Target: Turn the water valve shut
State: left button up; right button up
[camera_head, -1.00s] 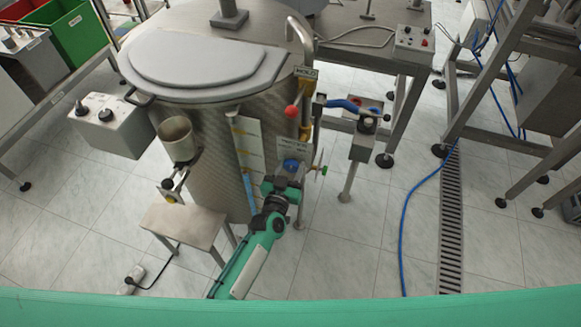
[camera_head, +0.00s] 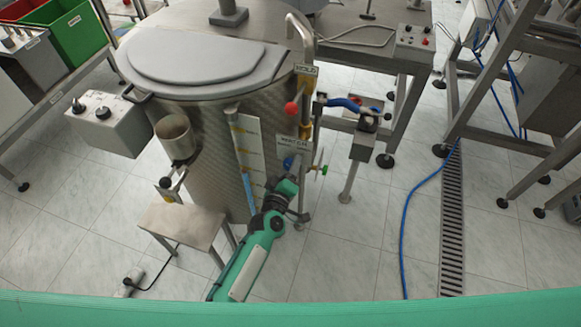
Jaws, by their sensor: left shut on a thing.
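A round blue valve knob (camera_head: 289,162) sits at the lower right front of the steel tank (camera_head: 215,190), just below a small white label (camera_head: 291,143) whose text I cannot read surely. My left gripper (camera_head: 289,174) reaches up to the knob from below and is shut on it. The gripper hides the lower part of the knob and most of its stem. My right gripper is not in view.
A red ball knob (camera_head: 291,109) and a blue-handled lever (camera_head: 343,104) are above the valve. A small green handle (camera_head: 323,170) is close on its right. A steel stool (camera_head: 184,225) stands at lower left. A blue hose (camera_head: 408,215) lies on the floor.

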pick_arm(q)
jog(key=shift+n, duration=1)
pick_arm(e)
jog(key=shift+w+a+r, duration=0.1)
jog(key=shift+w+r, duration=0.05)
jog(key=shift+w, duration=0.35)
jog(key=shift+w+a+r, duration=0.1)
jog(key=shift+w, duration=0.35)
pick_arm(q)
jog(key=o, duration=1)
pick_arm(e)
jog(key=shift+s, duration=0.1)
pick_arm(q)
jog(key=shift+s, duration=0.1)
jog(key=b+v, duration=0.1)
jog(key=v, duration=1.2)
jog(key=shift+s, duration=0.3)
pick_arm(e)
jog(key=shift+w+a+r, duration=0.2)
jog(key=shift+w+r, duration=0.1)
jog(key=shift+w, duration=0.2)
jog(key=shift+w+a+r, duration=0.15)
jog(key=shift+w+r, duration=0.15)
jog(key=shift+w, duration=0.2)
pick_arm(q)
jog(key=shift+a, duration=0.15)
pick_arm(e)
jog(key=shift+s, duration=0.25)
